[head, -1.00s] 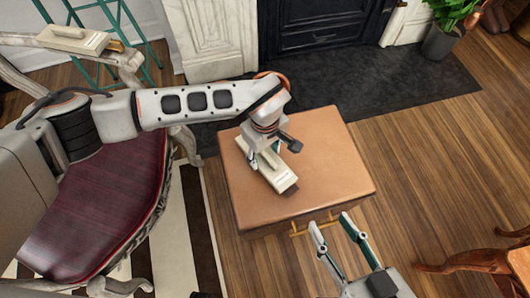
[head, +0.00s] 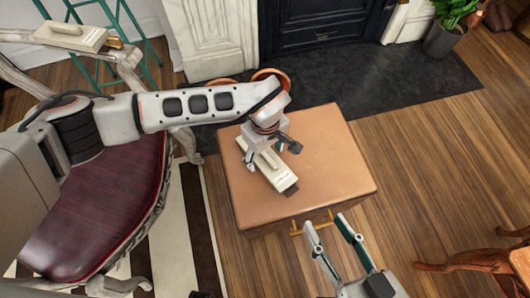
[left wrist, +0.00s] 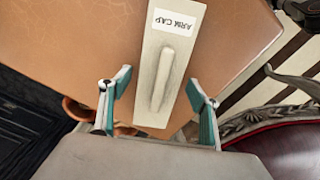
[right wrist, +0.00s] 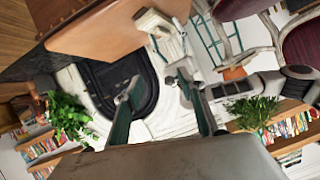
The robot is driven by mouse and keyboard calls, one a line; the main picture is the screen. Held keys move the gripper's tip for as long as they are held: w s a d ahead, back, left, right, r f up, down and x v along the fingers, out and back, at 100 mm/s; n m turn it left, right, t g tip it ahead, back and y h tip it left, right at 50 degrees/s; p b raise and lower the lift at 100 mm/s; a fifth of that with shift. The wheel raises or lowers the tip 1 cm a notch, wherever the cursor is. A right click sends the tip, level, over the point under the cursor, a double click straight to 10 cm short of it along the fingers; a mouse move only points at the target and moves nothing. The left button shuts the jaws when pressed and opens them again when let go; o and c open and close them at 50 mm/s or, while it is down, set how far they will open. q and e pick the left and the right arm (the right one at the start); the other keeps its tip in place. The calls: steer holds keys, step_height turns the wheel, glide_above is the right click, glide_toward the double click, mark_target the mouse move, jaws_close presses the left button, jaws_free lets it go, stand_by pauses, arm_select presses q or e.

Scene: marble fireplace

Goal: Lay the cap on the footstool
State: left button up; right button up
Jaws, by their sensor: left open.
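The cap (head: 270,172), a long cream plate with a raised handle and a dark end, lies on the brown footstool (head: 325,155), toward its left half. In the left wrist view the cap (left wrist: 168,75) shows a label reading "ARM CAP", and bare footstool top (left wrist: 75,35) surrounds it. My left gripper (head: 271,148) is open just above the cap's far part. Its fingers (left wrist: 158,108) stand apart on either side of the cap, with nothing between them gripped. My right gripper (head: 330,232) is open and empty in front of the footstool; its fingers also show in the right wrist view (right wrist: 155,88).
A similar cream plate (head: 70,37) sits on the arm of the red-seated chair (head: 95,205) at left. Terracotta pots (head: 272,77) stand behind the footstool. A wooden table or chair (head: 490,260) is at right.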

mark_target(265, 152)
arm_select(q)
steer(key=r+p, duration=0.1)
steer(key=r, duration=0.4)
steer(key=r+p, duration=0.1)
steer(key=r, duration=0.2)
steer(key=shift+w+p, duration=0.3)
steer(key=shift+p, duration=0.05)
steer(key=r, duration=0.1)
steer(key=r+p, duration=0.1)
steer(key=r, duration=0.2)
steer(key=shift+s+r, duration=0.1)
steer(key=shift+s, duration=0.2)
arm_select(e)
steer(key=d+n, duration=0.1)
steer(key=d, duration=0.1)
steer(key=d+f+n+h, duration=0.1)
steer(key=shift+s+d+g, duration=0.2)
steer(key=shift+d+g, duration=0.1)
steer(key=shift+d, duration=0.05)
